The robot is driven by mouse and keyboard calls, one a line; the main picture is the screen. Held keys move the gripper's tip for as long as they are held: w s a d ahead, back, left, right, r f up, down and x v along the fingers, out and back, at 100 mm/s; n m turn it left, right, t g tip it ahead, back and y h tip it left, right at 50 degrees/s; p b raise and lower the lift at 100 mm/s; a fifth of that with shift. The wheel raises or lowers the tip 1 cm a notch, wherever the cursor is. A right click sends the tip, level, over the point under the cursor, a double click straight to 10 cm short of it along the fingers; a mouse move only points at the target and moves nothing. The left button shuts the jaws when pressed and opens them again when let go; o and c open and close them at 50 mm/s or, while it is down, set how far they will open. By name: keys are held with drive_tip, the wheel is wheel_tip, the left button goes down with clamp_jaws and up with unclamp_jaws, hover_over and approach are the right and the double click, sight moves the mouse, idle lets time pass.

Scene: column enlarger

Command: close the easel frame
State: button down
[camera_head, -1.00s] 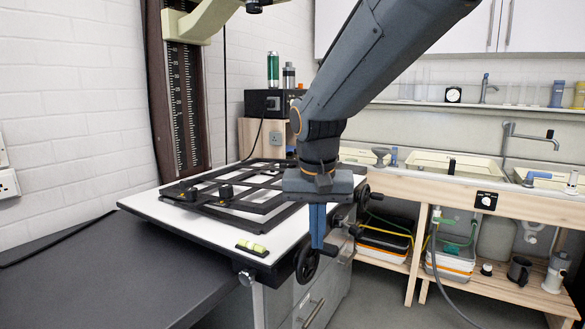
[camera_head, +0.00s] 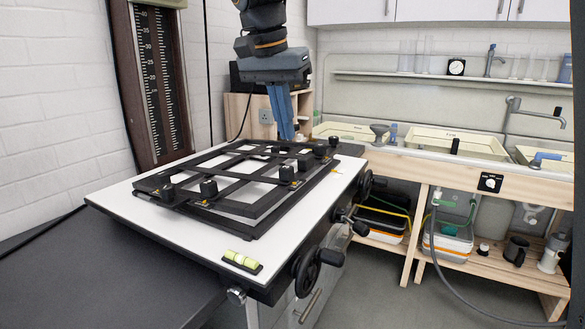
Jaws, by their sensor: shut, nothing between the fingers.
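The black easel frame (camera_head: 223,208) lies on the white baseboard (camera_head: 117,198). Its barred upper frame lies over its base at a slight angle, a little raised at the front left; I cannot tell whether it is fully down. Black knobs (camera_head: 208,188) stand on its bars. My gripper (camera_head: 284,138) is shut and empty, with its blue fingers pointing down behind the easel's far edge. I cannot tell whether the fingertips touch anything.
A dark bench (camera_head: 85,270) is at the left front. A green spirit level (camera_head: 242,262) lies on the baseboard's front corner. Handwheels (camera_head: 305,270) project from its right side. The scale column (camera_head: 152,80) rises at the back left. Sinks (camera_head: 455,142) line the right wall.

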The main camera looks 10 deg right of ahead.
drive_tip(key=p, duration=0.1)
hover_over(296, 188)
drive_tip(key=s+a, duration=0.1)
wheel_tip(296, 188, down, 9)
drive_tip(key=shift+f, duration=0.8)
drive_tip(key=f+b, duration=0.1)
drive_tip(key=f, duration=0.1)
drive_tip(key=f+b, duration=0.1)
drive_tip(key=f, duration=0.2)
drive_tip(key=shift+s+d, duration=0.1)
drive_tip(key=shift+d, duration=0.1)
drive_tip(key=shift+r, duration=0.2)
